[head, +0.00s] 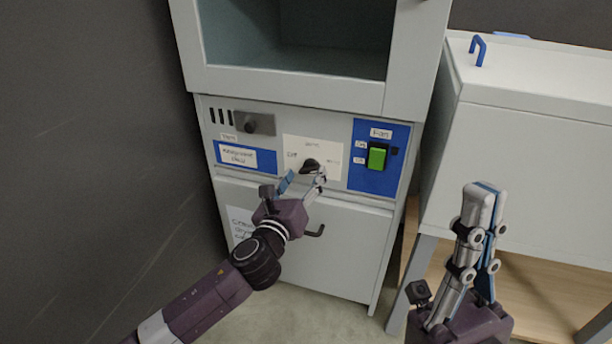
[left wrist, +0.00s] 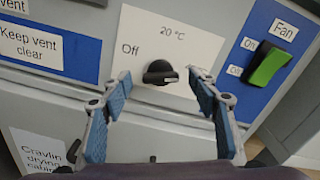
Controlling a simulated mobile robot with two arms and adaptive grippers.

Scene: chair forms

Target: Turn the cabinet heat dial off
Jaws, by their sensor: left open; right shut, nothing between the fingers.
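The heat dial (head: 311,164) is a black knob on a white plate on the cabinet's front panel. In the left wrist view the dial (left wrist: 160,71) has "Off" printed to its left and "20 °C" above. A pale mark on it is towards its right end, away from "Off". My left gripper (head: 304,179) is open just in front of the dial. In the left wrist view its fingers (left wrist: 160,82) stand on either side of the dial, apart from it as far as I can tell. My right gripper (head: 483,190) is shut and empty at the lower right.
A green fan switch (head: 377,156) sits on a blue panel right of the dial. A vent control (head: 254,123) and a "Keep vent clear" label are to the left. A lower door handle (head: 314,231) is below. A grey chest (head: 530,150) stands to the right.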

